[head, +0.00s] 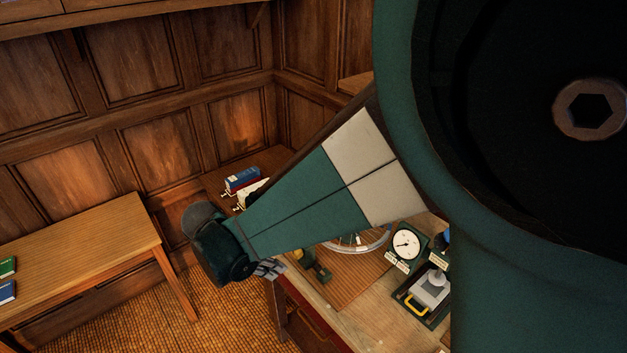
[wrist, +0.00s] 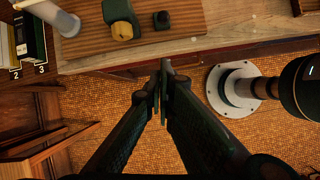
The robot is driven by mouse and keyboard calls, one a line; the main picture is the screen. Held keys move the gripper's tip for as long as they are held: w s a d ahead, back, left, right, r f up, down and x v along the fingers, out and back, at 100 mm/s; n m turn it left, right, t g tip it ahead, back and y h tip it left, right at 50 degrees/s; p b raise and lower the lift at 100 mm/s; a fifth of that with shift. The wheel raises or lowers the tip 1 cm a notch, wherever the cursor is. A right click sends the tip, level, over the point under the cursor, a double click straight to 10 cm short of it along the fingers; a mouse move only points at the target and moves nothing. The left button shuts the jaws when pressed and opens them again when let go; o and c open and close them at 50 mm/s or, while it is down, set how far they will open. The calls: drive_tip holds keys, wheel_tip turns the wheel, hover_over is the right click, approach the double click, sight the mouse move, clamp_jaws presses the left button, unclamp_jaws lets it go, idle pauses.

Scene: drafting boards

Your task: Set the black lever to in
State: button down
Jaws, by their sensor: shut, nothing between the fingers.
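I cannot clearly make out a black lever in either view. My gripper (head: 270,268) is near the front edge of the workbench in the head view, partly covered by my own arm. In the wrist view its fingers (wrist: 160,82) are together and empty, over the floor just off the bench's edge. Beyond them on a wooden board (wrist: 188,20) are a dark green block with a yellow end (wrist: 120,18) and a small black knob (wrist: 161,19). The green device (head: 313,266) also shows in the head view, partly hidden behind my arm.
A white-faced dial gauge (head: 407,243) and a grey device with a yellow handle (head: 428,293) stand on the bench to the right. A blue box (head: 241,179) is at the back. A wooden side table (head: 85,248) stands at left. Numbered dark binders (wrist: 30,45) show in the wrist view.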

sight(320, 271)
drive_tip(key=shift+f, duration=0.1)
drive_tip(key=w+d+f, duration=0.5)
drive_tip(key=d+f, duration=0.2)
drive_tip(key=shift+f, duration=0.35)
idle(0.5)
drive_tip(key=shift+w+r, duration=0.15)
drive_tip(key=shift+r, duration=0.05)
idle(0.4)
drive_tip(key=w+d+r+g+y+b, duration=0.2)
drive_tip(key=w+d+r+g+y, duration=0.1)
drive_tip(key=w+d, duration=0.3)
drive_tip(key=shift+r, duration=0.15)
idle(1.0)
